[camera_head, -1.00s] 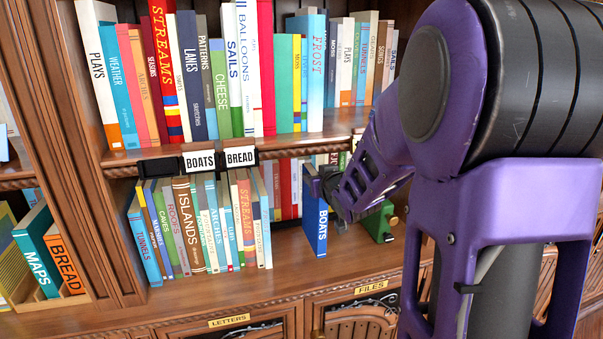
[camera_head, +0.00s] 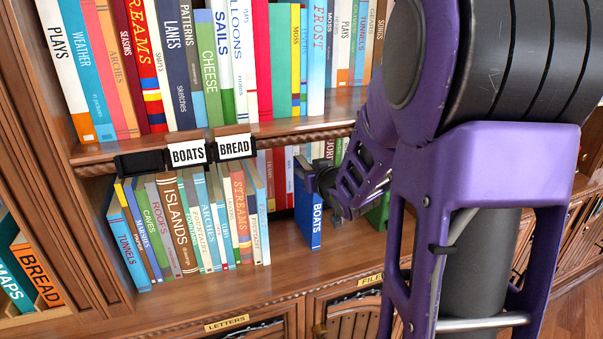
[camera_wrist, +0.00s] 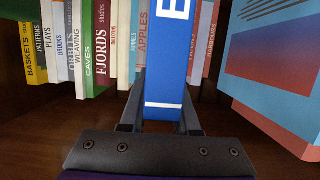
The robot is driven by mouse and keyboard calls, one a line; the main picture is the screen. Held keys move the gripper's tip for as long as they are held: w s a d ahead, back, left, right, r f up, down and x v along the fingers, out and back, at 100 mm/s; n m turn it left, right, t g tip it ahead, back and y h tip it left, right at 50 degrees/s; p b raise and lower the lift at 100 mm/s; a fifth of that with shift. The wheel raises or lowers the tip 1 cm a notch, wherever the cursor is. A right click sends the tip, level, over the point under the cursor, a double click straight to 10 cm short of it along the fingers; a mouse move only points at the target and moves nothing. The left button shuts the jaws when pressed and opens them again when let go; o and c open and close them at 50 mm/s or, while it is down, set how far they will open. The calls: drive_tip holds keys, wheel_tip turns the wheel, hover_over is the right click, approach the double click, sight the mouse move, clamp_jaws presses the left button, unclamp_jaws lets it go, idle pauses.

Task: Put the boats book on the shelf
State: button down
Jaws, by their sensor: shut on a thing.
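The blue boats book (camera_head: 313,226) stands upright on the lower shelf board (camera_head: 262,278), with its BOATS spine facing out. It is to the right of the row of books and apart from it. My gripper (camera_head: 318,182) is shut on this book. In the wrist view the book (camera_wrist: 170,70) rises between the two fingers (camera_wrist: 160,115), and the top of its spine lettering is cut off. The BOATS label (camera_head: 187,153) hangs on the shelf edge above the lower row, left of the held book.
A BREAD label (camera_head: 234,146) hangs beside the BOATS label. A row of books (camera_head: 185,225) fills the lower shelf's left part. A green object (camera_head: 379,212) stands behind my arm. A gap lies between the row and the held book. The bin with the BREAD book (camera_head: 38,275) is far left.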

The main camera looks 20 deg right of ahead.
drive_tip(key=shift+s, duration=0.1)
drive_tip(key=shift+f, duration=0.2)
drive_tip(key=c, duration=0.6)
unclamp_jaws()
drive_tip(key=shift+c, duration=0.2)
drive_tip(key=shift+r, duration=0.25)
